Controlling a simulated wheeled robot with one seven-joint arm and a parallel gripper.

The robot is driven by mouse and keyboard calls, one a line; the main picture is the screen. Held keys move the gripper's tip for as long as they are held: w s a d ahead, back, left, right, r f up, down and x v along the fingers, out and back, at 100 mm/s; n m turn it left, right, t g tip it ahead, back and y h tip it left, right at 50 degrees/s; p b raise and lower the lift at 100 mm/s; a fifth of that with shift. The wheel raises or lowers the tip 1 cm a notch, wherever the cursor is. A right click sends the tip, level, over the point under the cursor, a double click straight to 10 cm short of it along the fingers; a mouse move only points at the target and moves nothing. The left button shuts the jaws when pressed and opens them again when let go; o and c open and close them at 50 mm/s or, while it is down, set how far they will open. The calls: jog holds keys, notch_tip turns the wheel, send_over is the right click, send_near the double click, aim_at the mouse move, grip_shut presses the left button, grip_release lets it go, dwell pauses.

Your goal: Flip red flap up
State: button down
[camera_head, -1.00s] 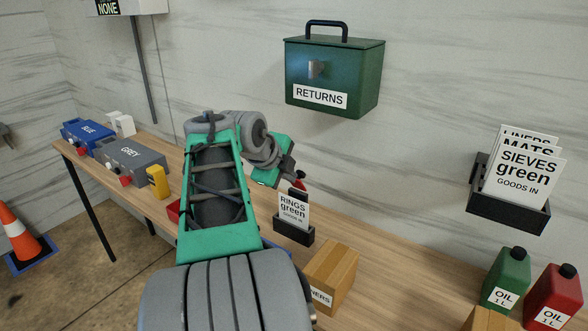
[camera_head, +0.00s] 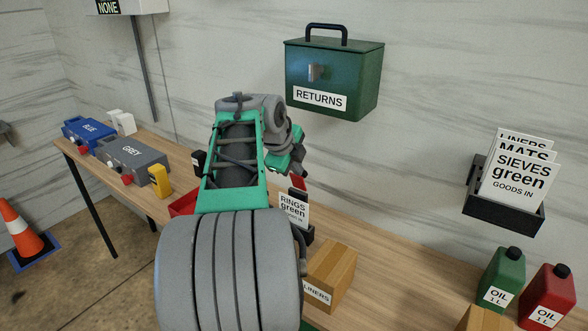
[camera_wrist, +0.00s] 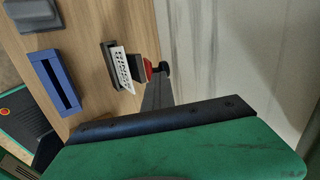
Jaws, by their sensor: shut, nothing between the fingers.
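A small red piece (camera_head: 299,181), which may be the red flap, shows behind the RINGS card. In the wrist view the red piece (camera_wrist: 147,68) has a black knob beside it and sits just past the card holder. I cannot tell whether it is up or down. In the wrist view my gripper (camera_wrist: 156,92) is shut and empty, its dark fingers a narrow wedge pointing toward the red piece. I cannot tell whether they touch. In the head view my arm mostly hides the gripper, close above the red piece.
The RINGS card holder (camera_head: 294,208) stands close by my gripper, with a cardboard box (camera_head: 331,272) in front. A blue tray (camera_wrist: 55,82) lies on the bench in the wrist view. The green RETURNS box (camera_head: 334,78) hangs on the wall above. A red tray (camera_head: 183,203) is partly hidden left.

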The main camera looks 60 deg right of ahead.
jog(key=shift+s+d+f+y, duration=0.1)
jog(key=shift+s+d+y, duration=0.05)
jog(key=shift+d+y, duration=0.6)
jog(key=shift+s+d+f+b, duration=0.15)
jog(key=shift+d+b, duration=0.55)
jog(key=shift+d, duration=0.45)
jog(key=shift+s+d+f+b, duration=0.15)
jog(key=shift+d+b, duration=0.55)
jog(key=shift+d, duration=0.45)
jog(key=shift+d, duration=0.1)
